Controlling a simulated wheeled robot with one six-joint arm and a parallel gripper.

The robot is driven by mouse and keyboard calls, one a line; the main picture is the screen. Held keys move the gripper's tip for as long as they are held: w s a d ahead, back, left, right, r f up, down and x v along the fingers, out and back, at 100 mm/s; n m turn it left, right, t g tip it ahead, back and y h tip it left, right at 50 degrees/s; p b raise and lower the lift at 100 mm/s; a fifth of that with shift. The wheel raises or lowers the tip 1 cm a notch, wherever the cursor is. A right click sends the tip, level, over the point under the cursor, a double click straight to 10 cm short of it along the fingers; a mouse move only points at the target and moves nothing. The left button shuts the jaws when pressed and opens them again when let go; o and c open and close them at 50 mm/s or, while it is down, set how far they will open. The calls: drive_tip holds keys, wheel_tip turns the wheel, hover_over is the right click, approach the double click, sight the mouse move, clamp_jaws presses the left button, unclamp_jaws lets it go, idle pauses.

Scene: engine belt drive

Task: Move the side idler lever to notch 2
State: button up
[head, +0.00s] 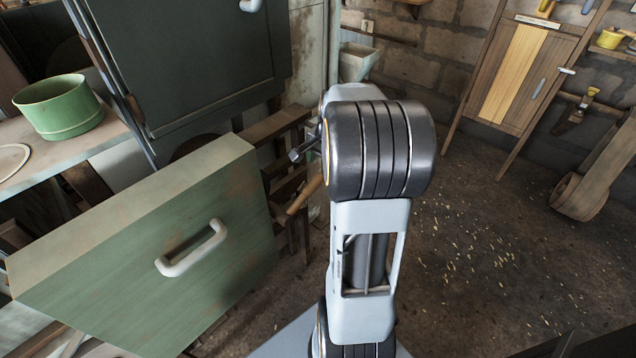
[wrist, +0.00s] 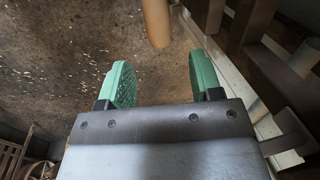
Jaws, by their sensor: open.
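My gripper (wrist: 162,78) shows in the wrist view with its two green pads wide apart and nothing between them. A round wooden handle (wrist: 156,22) reaches in from the top edge of that view, beyond the pads and apart from them. A similar wooden handle (head: 304,195) shows in the head view, just left of my arm, beside dark wooden framing. It may be the grip of the side idler lever, but I cannot tell for sure. The notches are not visible. My gripper is hidden behind my arm in the head view.
A green panel (head: 165,245) with a white handle (head: 192,248) stands at the left front. A dark green cabinet door (head: 190,70) is behind it. A green pot (head: 60,106) sits on a bench at left. Wooden beams (wrist: 245,20) stand right of the pads.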

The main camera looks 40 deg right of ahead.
sight(319, 176)
drive_tip(key=f, duration=0.2)
drive_tip(key=w+f+b, duration=0.1)
drive_tip(key=f, duration=0.4)
drive_tip(key=shift+w+a+f+b, duration=0.15)
drive_tip(key=shift+a+f+b, duration=0.05)
drive_tip(key=shift+f+b, duration=0.1)
drive_tip(key=shift+r, duration=0.1)
clamp_jaws()
